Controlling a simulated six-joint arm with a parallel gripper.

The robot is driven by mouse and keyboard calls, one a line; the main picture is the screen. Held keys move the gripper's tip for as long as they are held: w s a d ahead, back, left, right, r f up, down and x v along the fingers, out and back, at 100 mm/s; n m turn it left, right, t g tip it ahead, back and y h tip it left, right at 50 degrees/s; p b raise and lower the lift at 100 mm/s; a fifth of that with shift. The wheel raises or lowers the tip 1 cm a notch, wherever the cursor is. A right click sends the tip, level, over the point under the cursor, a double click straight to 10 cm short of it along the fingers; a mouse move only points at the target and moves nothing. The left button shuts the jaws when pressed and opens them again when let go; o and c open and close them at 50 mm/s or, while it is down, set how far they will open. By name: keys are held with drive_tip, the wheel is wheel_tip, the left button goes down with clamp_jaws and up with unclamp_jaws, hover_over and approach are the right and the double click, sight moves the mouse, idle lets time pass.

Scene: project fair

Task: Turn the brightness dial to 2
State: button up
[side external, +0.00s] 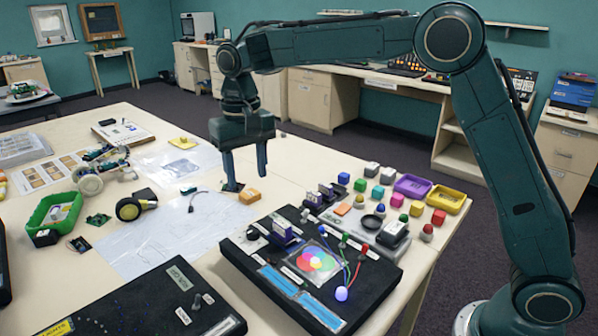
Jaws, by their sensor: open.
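I cannot tell for sure which knob is the brightness dial, or read any dial setting. A violet-blue lamp (341,293) glows on the coloured-circle panel.
Coloured cubes, a purple tray (412,186) and a yellow tray (446,200) crowd the right side. A green bin (54,213) and a wheeled model (100,172) stand left. Flat paper sheets (150,240) lie between.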

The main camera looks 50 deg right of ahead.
sight(253, 231)
drive_tip(key=shift+f, duration=0.1)
wheel_tip(253, 231, down, 14)
drive_tip(key=shift+r, duration=0.25)
idle(0.5)
drive_tip(key=c, duration=1)
